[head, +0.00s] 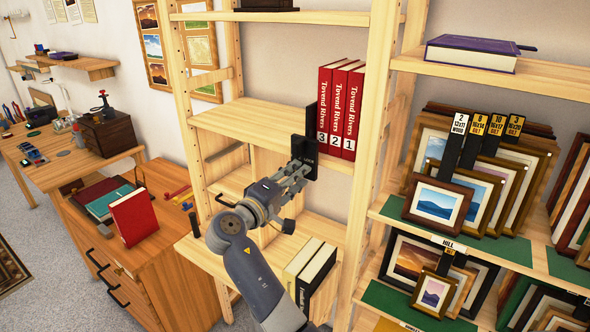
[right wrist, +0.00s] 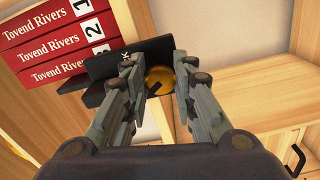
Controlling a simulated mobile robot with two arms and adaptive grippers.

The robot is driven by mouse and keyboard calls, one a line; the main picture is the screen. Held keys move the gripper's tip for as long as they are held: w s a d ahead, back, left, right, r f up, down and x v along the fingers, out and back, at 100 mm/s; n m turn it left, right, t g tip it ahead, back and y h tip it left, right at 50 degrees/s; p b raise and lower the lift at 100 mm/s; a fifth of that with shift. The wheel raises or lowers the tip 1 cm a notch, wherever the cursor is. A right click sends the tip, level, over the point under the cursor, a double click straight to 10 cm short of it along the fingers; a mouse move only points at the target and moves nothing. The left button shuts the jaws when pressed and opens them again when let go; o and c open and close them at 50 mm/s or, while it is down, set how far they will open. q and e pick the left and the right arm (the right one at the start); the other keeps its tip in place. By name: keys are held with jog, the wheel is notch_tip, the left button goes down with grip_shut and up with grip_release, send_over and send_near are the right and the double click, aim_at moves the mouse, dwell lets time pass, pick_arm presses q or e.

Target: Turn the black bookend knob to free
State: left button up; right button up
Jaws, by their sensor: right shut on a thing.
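The black bookend (head: 310,120) stands upright on the middle shelf, against the left side of three red books (head: 340,108). Its lower front plate carries small light lettering that seems to read "LOCK". In the right wrist view the bookend (right wrist: 105,68) is a dark plate beside the red books (right wrist: 58,42). A round brass-coloured knob (right wrist: 160,78) with a dark mark shows between my fingers there. My right gripper (head: 301,171) reaches up to the bookend's front and is shut on the knob. In the head view the fingers hide the knob. My left gripper is out of view.
The shelf (head: 240,122) is bare left of the bookend. A wooden upright (head: 377,130) stands right of the books. Two upright books (head: 312,275) stand on the shelf below, near my right forearm. Framed prints (head: 437,203) fill the right bay.

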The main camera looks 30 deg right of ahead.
jog(key=shift+n+p, duration=0.75)
jog(key=shift+n, duration=0.35)
jog(key=o, duration=1.1)
jog(key=shift+c, duration=0.2)
jog(key=shift+a, duration=0.1)
jog(key=v, duration=0.7)
jog(key=shift+a, duration=0.15)
jog(key=shift+s, duration=0.1)
